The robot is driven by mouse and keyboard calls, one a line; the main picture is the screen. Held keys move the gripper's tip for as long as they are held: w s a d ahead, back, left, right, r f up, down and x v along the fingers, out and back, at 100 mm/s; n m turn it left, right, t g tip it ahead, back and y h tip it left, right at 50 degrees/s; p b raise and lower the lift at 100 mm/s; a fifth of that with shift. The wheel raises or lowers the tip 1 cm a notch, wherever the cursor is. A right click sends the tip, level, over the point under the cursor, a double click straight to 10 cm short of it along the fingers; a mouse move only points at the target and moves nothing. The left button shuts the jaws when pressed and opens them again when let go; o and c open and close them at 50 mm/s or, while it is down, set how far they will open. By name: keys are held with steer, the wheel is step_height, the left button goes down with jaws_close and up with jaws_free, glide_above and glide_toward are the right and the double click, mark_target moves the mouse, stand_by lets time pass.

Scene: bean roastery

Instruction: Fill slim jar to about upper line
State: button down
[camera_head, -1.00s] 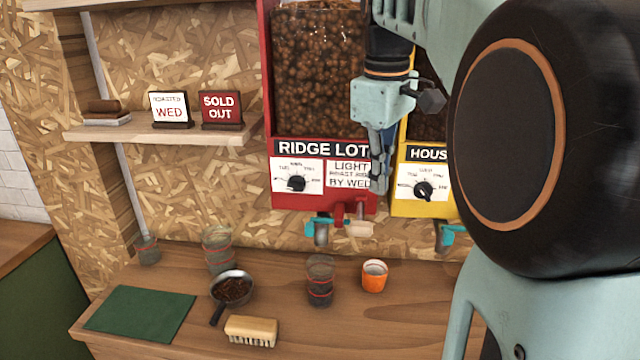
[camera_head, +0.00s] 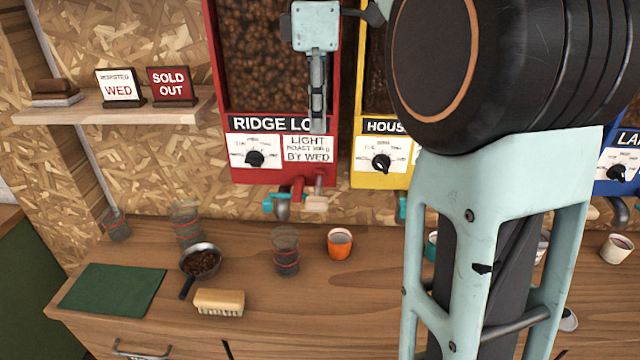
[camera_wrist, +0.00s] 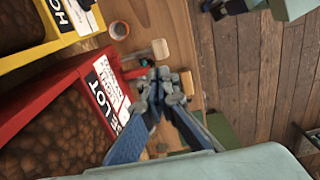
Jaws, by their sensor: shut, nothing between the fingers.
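Three clear glass jars stand on the wooden counter. The narrow upright jar with red lines (camera_head: 286,252) looks like the slim one; its fill is too dark to tell. A larger jar (camera_head: 187,224) and a small one (camera_head: 117,225) stand to its left. The red RIDGE LOT dispenser (camera_head: 269,178), full of beans, hangs above, with a teal part (camera_head: 268,206) and a tan paddle (camera_head: 315,204) near its spout (camera_head: 283,210). My gripper (camera_head: 318,130) is shut and empty, in front of the dispenser's label, above the paddle. It also shows in the wrist view (camera_wrist: 158,84).
A pan of beans (camera_head: 201,262), a brush (camera_head: 219,302) and a green mat (camera_head: 112,290) lie left on the counter. An orange cup (camera_head: 340,243) stands right of the slim jar. Yellow (camera_head: 381,179) and blue (camera_head: 618,186) dispensers hang to the right. My arm hides the right-centre.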

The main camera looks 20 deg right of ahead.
mark_target(318, 200)
step_height(318, 200, down, 14)
steer(key=shift+f+b, duration=0.1)
steer(key=shift+b, duration=0.2)
stand_by(0.3)
steer(key=shift+w+f, duration=0.1)
stand_by(0.4)
steer(key=shift+b, duration=0.3)
